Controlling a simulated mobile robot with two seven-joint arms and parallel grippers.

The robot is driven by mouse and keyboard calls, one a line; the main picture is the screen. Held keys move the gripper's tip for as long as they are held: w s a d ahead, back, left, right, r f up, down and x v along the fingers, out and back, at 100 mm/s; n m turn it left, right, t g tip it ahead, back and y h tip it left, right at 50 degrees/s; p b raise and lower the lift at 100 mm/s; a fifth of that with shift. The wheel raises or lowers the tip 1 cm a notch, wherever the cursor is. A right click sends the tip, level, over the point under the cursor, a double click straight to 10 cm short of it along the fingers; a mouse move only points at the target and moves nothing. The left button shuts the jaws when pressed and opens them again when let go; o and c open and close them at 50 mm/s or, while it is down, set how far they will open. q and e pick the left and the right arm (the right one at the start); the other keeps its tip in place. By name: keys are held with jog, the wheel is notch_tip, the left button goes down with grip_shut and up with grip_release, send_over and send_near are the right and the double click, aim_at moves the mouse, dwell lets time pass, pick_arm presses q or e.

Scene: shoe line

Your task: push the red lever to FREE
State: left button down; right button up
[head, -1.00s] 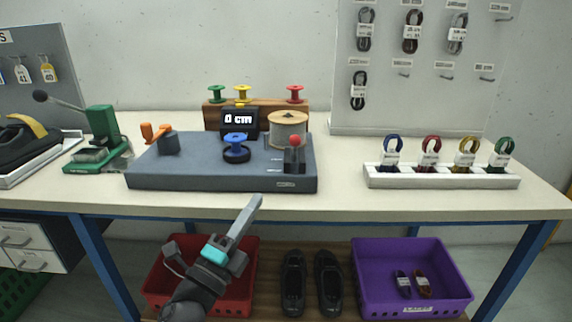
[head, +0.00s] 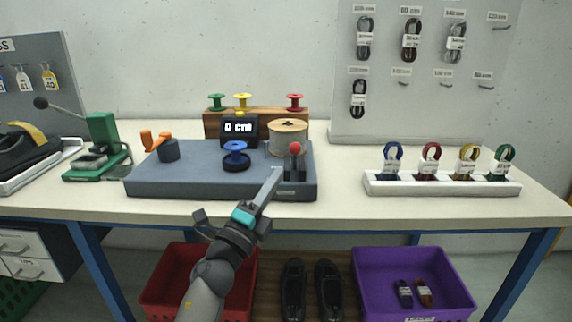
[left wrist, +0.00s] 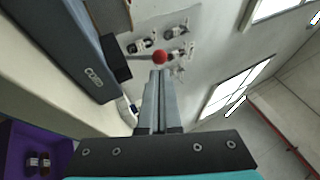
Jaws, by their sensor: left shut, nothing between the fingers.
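The red lever has a red ball knob (head: 295,148) on a dark block (head: 294,166) at the right end of the grey machine (head: 200,182). Its marked positions are too small to read. My left gripper (head: 275,172) is shut and empty, its fingertips just left of and lower than the knob in the head view. In the left wrist view the red knob (left wrist: 160,57) shows just beyond the shut fingertips (left wrist: 160,72); whether they touch the lever I cannot tell. My right gripper is not in view.
The machine also carries a blue spool (head: 236,160), an orange crank (head: 153,140), a cord reel (head: 288,136) and a display (head: 239,128) reading 0 cm. A white rack (head: 440,187) with coiled laces stands right, clear table between.

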aim_at(292, 152)
pick_arm(q)
jog(key=x, duration=0.3)
jog(key=shift+w+d+r+b, duration=0.1)
jog(key=shift+w+d+b, duration=0.05)
jog(key=shift+w+b, duration=0.2)
jog(key=shift+w+d+r, duration=0.3)
jog(key=shift+w, duration=0.25)
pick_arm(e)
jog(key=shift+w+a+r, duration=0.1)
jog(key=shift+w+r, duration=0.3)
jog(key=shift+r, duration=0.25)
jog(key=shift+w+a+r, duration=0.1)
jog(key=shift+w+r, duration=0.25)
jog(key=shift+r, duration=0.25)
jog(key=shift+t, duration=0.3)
